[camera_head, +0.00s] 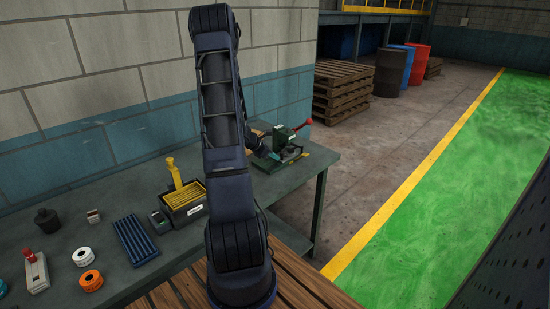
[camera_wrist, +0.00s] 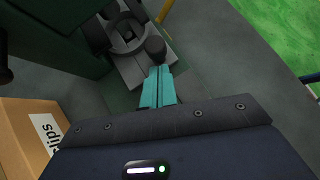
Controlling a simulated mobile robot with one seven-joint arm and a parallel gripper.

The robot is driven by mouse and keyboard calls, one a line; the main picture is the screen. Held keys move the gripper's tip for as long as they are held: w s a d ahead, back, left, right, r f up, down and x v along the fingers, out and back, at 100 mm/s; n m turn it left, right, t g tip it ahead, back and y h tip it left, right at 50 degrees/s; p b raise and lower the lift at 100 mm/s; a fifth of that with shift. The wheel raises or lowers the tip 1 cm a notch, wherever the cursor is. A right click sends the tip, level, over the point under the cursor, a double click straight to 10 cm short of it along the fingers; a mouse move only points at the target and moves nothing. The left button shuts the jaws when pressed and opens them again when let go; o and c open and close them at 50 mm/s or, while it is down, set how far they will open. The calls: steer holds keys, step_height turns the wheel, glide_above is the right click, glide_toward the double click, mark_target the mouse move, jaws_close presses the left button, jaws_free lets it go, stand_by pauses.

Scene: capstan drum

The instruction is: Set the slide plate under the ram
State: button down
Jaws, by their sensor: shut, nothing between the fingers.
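The green press (camera_head: 287,139) with a red-tipped lever stands at the far right end of the bench. In the wrist view its green body (camera_wrist: 50,35) fills the upper left. A light grey plate (camera_wrist: 132,70) lies at its base, with a dark ring-shaped part (camera_wrist: 128,36) over it. I take this plate for the slide plate. A dark round knob (camera_wrist: 155,48) is at its near right side. My gripper (camera_wrist: 158,70) has its teal fingers shut and empty, with the tips close to the knob; I cannot tell if they touch. The ram is not clearly visible.
A cardboard box (camera_wrist: 28,135) is left of my gripper, close by. A black bin (camera_head: 187,210) with yellow pieces, a blue ribbed tray (camera_head: 135,239) and tape rolls (camera_head: 91,280) are on the bench (camera_head: 90,205). The bench's right edge is just past the press.

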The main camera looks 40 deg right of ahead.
steer(key=a, duration=0.1)
steer(key=w+a, duration=0.1)
steer(key=a, duration=0.1)
steer(key=shift+w+a, duration=0.2)
steer(key=v, duration=0.9)
steer(key=shift+a+r, duration=0.25)
steer(key=shift+a, duration=0.05)
steer(key=s+a+r+m+t+y, duration=0.35)
steer(key=a+r+m, duration=0.35)
steer(key=a+r, duration=1.05)
steer(key=s+a+r+m+t+y, duration=0.2)
steer(key=s+a+r+m, duration=0.1)
steer(key=s+a, duration=0.4)
steer(key=s+a+r+m+t+y, duration=0.2)
steer(key=s+a, duration=0.5)
steer(key=a, duration=0.7)
steer(key=shift+s+a+r+m+t+y, duration=0.15)
steer(key=shift+a+r+m+t+y, duration=0.2)
steer(key=shift+r+m+y, duration=0.45)
steer(key=shift+d+r+h, duration=0.1)
steer(key=shift+r+h, duration=0.05)
steer(key=shift+h, duration=0.1)
